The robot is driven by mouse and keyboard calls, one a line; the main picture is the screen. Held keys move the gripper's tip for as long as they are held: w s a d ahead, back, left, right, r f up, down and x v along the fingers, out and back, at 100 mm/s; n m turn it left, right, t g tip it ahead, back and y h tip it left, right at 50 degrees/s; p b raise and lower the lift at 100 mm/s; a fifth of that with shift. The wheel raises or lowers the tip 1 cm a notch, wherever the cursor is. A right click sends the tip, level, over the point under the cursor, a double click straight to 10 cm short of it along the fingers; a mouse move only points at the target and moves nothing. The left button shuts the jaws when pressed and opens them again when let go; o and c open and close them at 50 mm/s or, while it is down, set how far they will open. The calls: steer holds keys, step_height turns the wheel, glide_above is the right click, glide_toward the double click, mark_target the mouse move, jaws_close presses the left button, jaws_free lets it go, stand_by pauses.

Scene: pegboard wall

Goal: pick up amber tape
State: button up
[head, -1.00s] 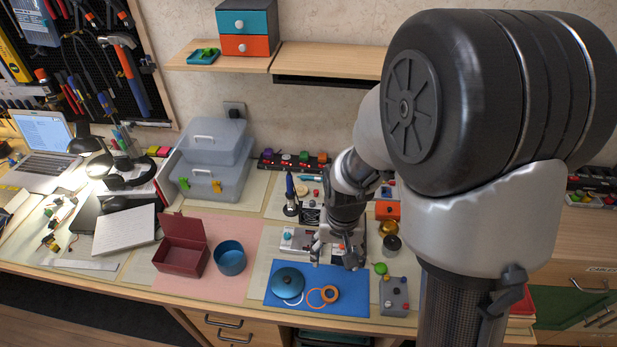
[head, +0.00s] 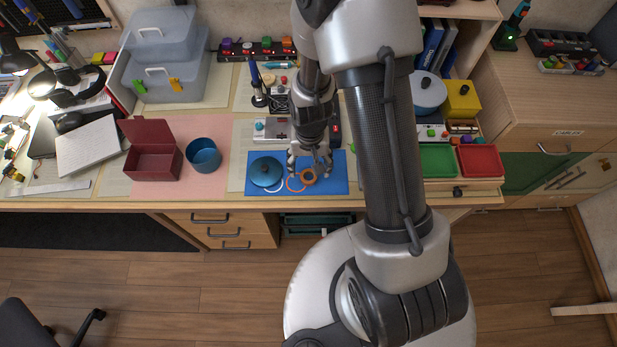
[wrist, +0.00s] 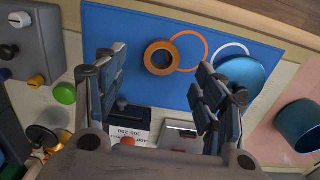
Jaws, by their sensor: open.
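The amber tape is a thick orange-brown roll (wrist: 161,58) lying flat on the blue mat (wrist: 125,30) in the wrist view. In the head view the amber tape (head: 308,177) lies at the right part of the blue mat (head: 335,185), partly behind my fingers. My gripper (head: 311,168) is open and empty above the mat. In the wrist view my gripper (wrist: 160,85) has its two fingers spread wide, with the roll beyond and between the fingertips. I cannot tell the exact height above it.
A thin orange ring (wrist: 205,50) touches or nearly touches the roll. A blue lid (head: 266,171) and a white ring lie to its left in the head view. A grey box with knobs (wrist: 30,40) and a green knob (wrist: 64,93) are near my gripper. A blue pot (head: 204,155) stands farther left.

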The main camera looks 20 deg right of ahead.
mark_target(308, 179)
step_height(308, 179, down, 5)
steer(key=shift+w+a+f+b, duration=0.1)
steer(key=shift+a+b, duration=0.05)
steer(key=shift+b, duration=1.05)
steer(key=shift+c, duration=0.3)
steer(key=c, duration=0.9)
